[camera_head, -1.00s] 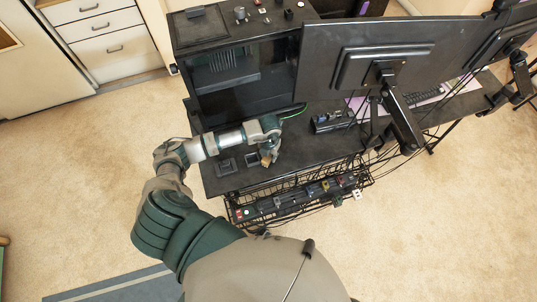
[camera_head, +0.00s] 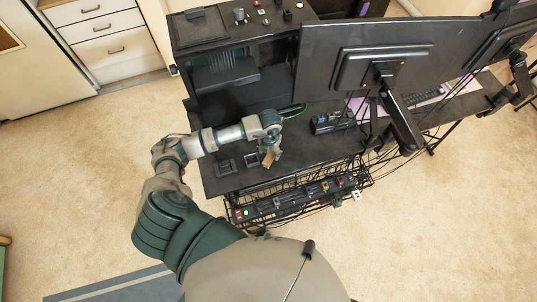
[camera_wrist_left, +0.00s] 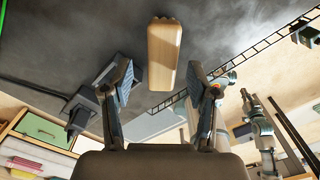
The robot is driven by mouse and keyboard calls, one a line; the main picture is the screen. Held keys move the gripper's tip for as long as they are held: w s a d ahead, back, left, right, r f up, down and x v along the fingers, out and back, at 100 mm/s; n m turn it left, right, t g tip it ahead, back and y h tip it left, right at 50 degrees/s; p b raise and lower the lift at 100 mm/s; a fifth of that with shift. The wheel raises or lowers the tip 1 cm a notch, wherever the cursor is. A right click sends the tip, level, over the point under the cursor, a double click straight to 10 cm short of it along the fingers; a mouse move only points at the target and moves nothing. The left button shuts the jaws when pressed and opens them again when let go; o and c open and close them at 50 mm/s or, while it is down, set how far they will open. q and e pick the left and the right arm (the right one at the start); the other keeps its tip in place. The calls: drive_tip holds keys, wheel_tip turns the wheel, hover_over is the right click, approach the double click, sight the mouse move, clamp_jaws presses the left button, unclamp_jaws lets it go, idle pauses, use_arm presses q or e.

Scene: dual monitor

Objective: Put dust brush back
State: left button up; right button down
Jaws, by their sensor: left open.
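The dust brush shows in the left wrist view as a pale wooden block-like handle (camera_wrist_left: 163,55) with a notched far end, against the dark desk top. In the head view its small tan part (camera_head: 267,160) shows at the desk's front edge, mostly hidden by my gripper. My left gripper (camera_head: 269,155) is directly over it. In the left wrist view the two fingers (camera_wrist_left: 160,75) are apart, with the brush between and beyond their tips and a gap on each side. I cannot tell how high the gripper is above the desk. My right gripper is not in view.
The black desk (camera_head: 310,155) has two small dark square items (camera_head: 226,166) left of the gripper. A wire cable rack (camera_head: 300,197) hangs at the front edge.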

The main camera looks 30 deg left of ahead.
sight(269, 155)
use_arm(q)
wheel_tip(269, 155, up, 8)
drive_tip(key=shift+a+r, duration=0.2)
drive_tip(key=shift+r, duration=0.05)
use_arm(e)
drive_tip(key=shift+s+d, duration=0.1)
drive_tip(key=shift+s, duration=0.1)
use_arm(q)
drive_tip(key=shift+d, duration=0.15)
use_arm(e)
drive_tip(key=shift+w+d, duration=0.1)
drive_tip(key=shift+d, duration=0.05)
use_arm(q)
drive_tip(key=shift+s, duration=0.1)
